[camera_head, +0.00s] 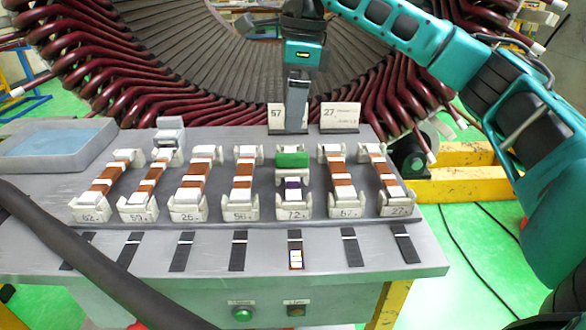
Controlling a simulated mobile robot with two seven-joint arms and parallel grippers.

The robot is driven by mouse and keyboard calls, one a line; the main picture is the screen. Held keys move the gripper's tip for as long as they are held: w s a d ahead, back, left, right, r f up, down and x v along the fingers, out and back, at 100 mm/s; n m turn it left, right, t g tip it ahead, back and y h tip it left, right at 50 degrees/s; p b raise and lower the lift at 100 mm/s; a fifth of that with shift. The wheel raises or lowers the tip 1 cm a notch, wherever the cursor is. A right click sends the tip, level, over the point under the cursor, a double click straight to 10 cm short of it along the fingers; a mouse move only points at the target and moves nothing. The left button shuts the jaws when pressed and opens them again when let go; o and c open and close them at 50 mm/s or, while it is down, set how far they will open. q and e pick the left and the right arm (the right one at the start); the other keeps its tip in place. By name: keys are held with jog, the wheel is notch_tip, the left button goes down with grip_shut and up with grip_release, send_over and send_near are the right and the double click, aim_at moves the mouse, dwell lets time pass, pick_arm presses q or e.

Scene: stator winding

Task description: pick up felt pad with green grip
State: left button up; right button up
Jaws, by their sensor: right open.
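The green grip of the felt pad (292,159) shows as a green block on the far end of the holder marked 72, in the row on the grey bench. Its underside is hidden. My right gripper (297,128) comes down from above and points at the bench just behind the green grip. Its fingers show edge-on, so the gap between them is hard to see. It stands apart from the green grip in the picture, with nothing visible in it. My left gripper is out of view.
Several numbered holders with brown strips stand on both sides of the 72 holder (296,213). Two number cards (340,117) stand at the bench's back edge, close to the right gripper. A large stator with dark red coils (180,80) rises behind. A blue-floored tray (50,140) sits left.

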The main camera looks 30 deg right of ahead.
aim_at(292, 155)
jog(key=f, duration=0.5)
jog(key=shift+w+a+b, duration=0.15)
jog(key=shift+a+b, duration=0.05)
jog(key=shift+b, duration=0.1)
jog(key=shift+d+f+b, duration=0.15)
jog(key=shift+f+b, duration=0.3)
jog(key=shift+f, duration=2.3)
jog(key=shift+c, duration=0.4)
jog(key=shift+r, duration=0.1)
jog(key=c, duration=1.2)
